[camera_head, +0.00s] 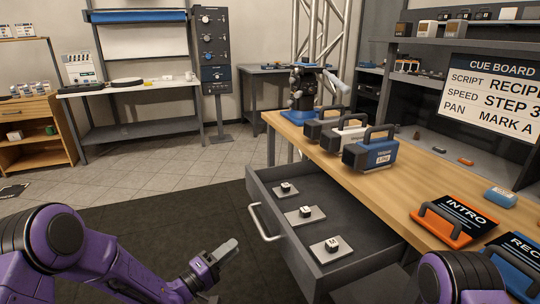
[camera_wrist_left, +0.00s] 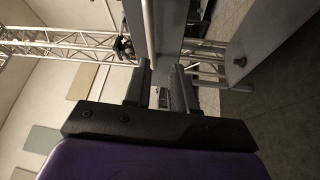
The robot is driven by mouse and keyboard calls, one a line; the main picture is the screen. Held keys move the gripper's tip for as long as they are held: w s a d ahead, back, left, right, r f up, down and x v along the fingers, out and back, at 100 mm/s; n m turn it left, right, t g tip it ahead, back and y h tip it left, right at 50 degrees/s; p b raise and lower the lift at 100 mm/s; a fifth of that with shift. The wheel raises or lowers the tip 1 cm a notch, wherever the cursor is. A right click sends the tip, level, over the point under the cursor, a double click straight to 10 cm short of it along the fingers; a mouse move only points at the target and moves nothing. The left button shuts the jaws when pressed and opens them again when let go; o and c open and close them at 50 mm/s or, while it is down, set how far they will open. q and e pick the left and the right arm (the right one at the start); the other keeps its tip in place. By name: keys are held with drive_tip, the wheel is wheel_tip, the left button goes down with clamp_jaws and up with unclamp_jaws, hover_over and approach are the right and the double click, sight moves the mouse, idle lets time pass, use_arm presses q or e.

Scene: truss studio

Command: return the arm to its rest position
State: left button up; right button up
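My left arm (camera_head: 75,245) is purple and black and reaches in from the bottom left. Its gripper (camera_head: 226,251) is low over the dark mat, to the left of the open drawer and apart from its handle. In the left wrist view the two fingers (camera_wrist_left: 162,88) stand apart with a gap between them and nothing held. Part of my right arm (camera_head: 450,280) shows at the bottom right; its gripper is out of view.
The grey drawer (camera_head: 345,255) is pulled out, with its handle (camera_head: 262,225) facing my left gripper. Three small lettered blocks on plates lie in it. The wooden counter (camera_head: 420,185) holds cases and an orange INTRO holder (camera_head: 440,226). The dark mat (camera_head: 165,235) is clear.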

use_arm(q)
drive_tip(key=s+a+f+g+y, duration=0.1)
drive_tip(key=s+a+f+y, duration=0.15)
drive_tip(key=f+y, duration=0.2)
drive_tip(key=s+a+f+y, duration=0.2)
drive_tip(key=s+f+y, duration=0.1)
drive_tip(key=f, duration=0.3)
drive_tip(key=s+a+f+m+g+y, duration=0.1)
drive_tip(key=s+a+f+g+y, duration=0.25)
drive_tip(key=s+f, duration=0.45)
drive_tip(key=s+a+f+m+g+y, duration=0.1)
drive_tip(key=s+a+f+g+y, duration=0.3)
drive_tip(key=s, duration=0.8)
drive_tip(key=s+a+f+g, duration=0.1)
drive_tip(key=s+a+g, duration=0.1)
drive_tip(key=s, duration=0.5)
drive_tip(key=s+a+f+g, duration=0.1)
drive_tip(key=s+a+g, duration=0.1)
drive_tip(key=s, duration=0.4)
wheel_tip(320, 180, up, 13)
drive_tip(key=w+p, duration=0.1)
drive_tip(key=p, duration=1.2)
drive_tip(key=shift+t+y, duration=0.3)
drive_tip(key=shift+t, duration=0.05)
